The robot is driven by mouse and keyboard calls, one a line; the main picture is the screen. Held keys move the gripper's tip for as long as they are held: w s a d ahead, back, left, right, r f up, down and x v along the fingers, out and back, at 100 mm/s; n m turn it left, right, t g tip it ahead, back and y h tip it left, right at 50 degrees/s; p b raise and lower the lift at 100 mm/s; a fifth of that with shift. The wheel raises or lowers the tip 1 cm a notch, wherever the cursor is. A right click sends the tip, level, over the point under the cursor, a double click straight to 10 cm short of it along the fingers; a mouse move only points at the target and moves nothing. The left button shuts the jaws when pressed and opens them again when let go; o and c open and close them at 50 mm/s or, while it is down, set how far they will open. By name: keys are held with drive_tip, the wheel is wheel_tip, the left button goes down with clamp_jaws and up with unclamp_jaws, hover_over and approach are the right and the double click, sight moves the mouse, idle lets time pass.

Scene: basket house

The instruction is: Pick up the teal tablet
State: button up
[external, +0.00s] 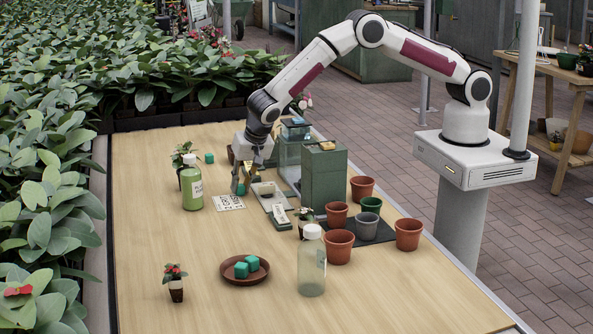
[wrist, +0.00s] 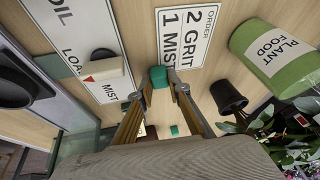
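A teal tablet (wrist: 159,77), a small block, sits between the tips of my gripper (wrist: 159,82) in the wrist view, with a fingertip against each side. My gripper (external: 240,188) points down low over the table in the external view, left of the glass-sided dispenser; the tablet shows there only as a small teal patch. Whether it touches the table is hard to tell. Another teal tablet (external: 209,158) lies behind, near a small potted plant. Two more teal tablets (external: 246,266) rest in a brown dish (external: 231,279) at the front.
A green plant food bottle (external: 192,188) stands left of my gripper, beside an order card (external: 229,203). A green box (external: 324,181) stands to the right. Several pots (external: 408,234) and a clear bottle (external: 312,265) stand further forward. The table's left front is mostly clear.

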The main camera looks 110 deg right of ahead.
sight(241, 185)
drive_tip(key=shift+r, duration=0.1)
drive_tip(key=shift+c, duration=0.2)
wheel_tip(241, 185, up, 10)
idle(0.8)
idle(0.6)
drive_tip(key=w+a+f+n+y, duration=0.1)
drive_tip(key=a+n, duration=0.9)
drive_tip(key=a, duration=1.1)
drive_tip(key=w+a+f+n+t+y, duration=0.1)
drive_tip(key=w+a+n+y, duration=0.2)
drive_tip(key=a+n, duration=0.8)
drive_tip(key=shift+w+a+f+t+y, duration=0.35)
drive_tip(key=shift+a+y, duration=0.55)
drive_tip(key=shift+a, duration=4.9)
drive_tip(key=shift+w, duration=0.1)
drive_tip(key=shift+f, duration=2.45)
